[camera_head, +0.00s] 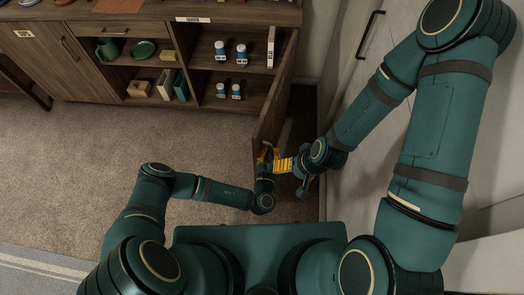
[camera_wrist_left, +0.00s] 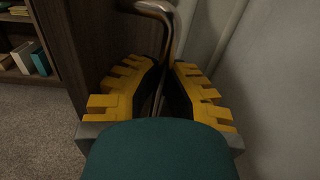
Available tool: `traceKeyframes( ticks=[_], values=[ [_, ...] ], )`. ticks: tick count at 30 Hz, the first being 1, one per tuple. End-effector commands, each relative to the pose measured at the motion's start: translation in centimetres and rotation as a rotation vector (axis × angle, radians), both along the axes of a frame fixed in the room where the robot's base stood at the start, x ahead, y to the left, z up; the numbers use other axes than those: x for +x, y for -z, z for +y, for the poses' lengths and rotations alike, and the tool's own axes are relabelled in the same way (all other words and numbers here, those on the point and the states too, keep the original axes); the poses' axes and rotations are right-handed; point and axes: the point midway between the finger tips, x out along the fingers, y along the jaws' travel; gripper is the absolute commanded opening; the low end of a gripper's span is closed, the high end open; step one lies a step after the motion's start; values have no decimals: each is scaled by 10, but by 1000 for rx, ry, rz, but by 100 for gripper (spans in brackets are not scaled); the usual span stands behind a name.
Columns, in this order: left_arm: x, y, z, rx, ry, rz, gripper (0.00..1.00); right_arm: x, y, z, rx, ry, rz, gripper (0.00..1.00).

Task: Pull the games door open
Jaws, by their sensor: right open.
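The cabinet door (camera_head: 278,92) stands swung out from the right side of the open shelves, roughly square to the cabinet front. In the left wrist view the dark door (camera_wrist_left: 95,45) is on the left. Its bent metal handle (camera_wrist_left: 168,22) runs down between the yellow fingers. My left gripper (camera_head: 265,153) is at the door's free edge; in its wrist view the fingers (camera_wrist_left: 168,85) are closed in on the handle from both sides. My right gripper (camera_head: 284,165) is open beside it, just right of the door. No readable label shows on the door.
The open shelves hold several blue-and-white bottles (camera_head: 220,50) and a white box (camera_head: 271,47). Left of them are a green plate (camera_head: 143,49) and books (camera_head: 181,87). A pale wall unit with a dark handle (camera_head: 370,34) stands close on the right. Carpet (camera_head: 90,150) is clear on the left.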

Motion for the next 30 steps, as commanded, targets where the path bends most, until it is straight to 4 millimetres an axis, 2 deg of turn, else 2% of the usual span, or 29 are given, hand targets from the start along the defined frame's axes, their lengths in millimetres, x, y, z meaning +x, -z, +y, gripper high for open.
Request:
traceKeyframes(
  ticks=[15, 18, 30],
  values=[
    [-2, 1, -6, 1, -8, 3, 0, 1, 3, 0, 0, 1, -2, 75],
    [-2, 1, -6, 0, -9, 3, 40, 1, 3, 0, 0, 1, -2, 75],
    [-2, 0, -6, -1, -10, 1, 41, 0, 3, 0, 0, 1, -2, 75]
  ],
)
